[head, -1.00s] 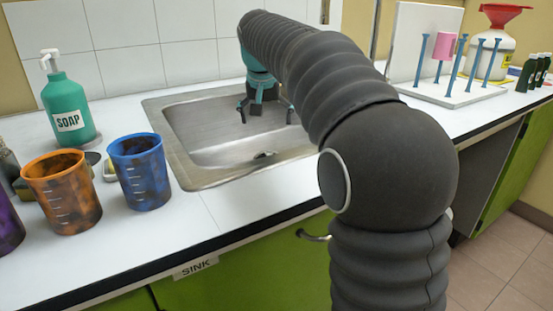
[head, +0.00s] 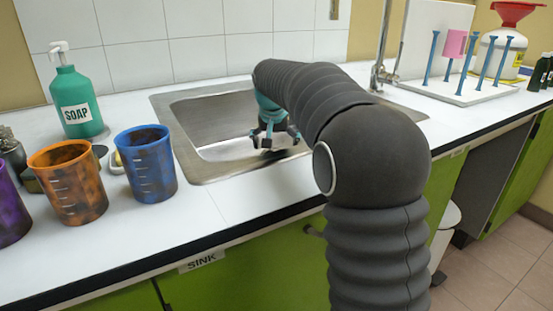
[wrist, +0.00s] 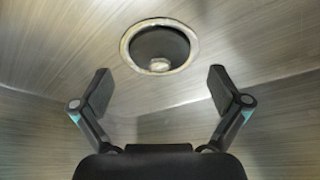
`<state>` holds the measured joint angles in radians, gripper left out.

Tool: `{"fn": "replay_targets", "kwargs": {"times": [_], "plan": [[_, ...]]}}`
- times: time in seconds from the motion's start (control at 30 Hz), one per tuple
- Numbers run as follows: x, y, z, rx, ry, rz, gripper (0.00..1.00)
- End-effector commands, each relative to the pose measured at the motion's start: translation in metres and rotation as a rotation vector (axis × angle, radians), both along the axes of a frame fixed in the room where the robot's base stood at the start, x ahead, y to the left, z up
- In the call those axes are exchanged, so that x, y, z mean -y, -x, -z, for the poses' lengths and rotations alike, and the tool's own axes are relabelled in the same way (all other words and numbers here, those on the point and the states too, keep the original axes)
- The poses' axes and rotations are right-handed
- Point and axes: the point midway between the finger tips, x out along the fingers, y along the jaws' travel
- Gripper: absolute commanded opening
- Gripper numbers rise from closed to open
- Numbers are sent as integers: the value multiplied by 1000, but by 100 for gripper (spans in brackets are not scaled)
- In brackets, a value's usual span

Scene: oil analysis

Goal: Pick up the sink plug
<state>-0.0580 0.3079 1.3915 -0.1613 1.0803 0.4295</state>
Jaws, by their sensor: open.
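The sink plug (wrist: 160,43) looks like a dark round piece with a small pale knob, set inside a metal-rimmed drain ring (wrist: 128,47) in the wrist view. My gripper (wrist: 160,84) is open and empty. Its two fingers are spread to either side, with the plug beyond the fingertips, centred between them and apart from them. In the head view my gripper (head: 272,143) is down inside the steel sink (head: 210,110), near its front part. The plug is hidden behind the gripper there.
The sink walls (wrist: 40,125) rise close around my gripper. A blue beaker (head: 146,165), an orange beaker (head: 68,185) and a green soap bottle (head: 76,100) stand left of the sink. A faucet (head: 380,75) and a white rack (head: 470,92) are to the right.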

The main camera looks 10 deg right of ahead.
Motion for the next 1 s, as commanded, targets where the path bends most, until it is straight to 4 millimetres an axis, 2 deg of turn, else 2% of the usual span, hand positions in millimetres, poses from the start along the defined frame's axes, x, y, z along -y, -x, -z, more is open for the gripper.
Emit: {"fn": "replay_targets", "kwargs": {"times": [0.03,0.2,0.47,0.57,0.87,0.9,1.0], "plan": [[1,-2,9,-3,0,0,98],[3,-8,23,0,0,0,98],[3,-10,25,0,0,0,98],[3,-9,25,0,0,0,78],[3,-9,26,-1,0,0,3],[3,-9,26,-2,-1,0,0],[3,-9,27,-3,0,0,0]]}}
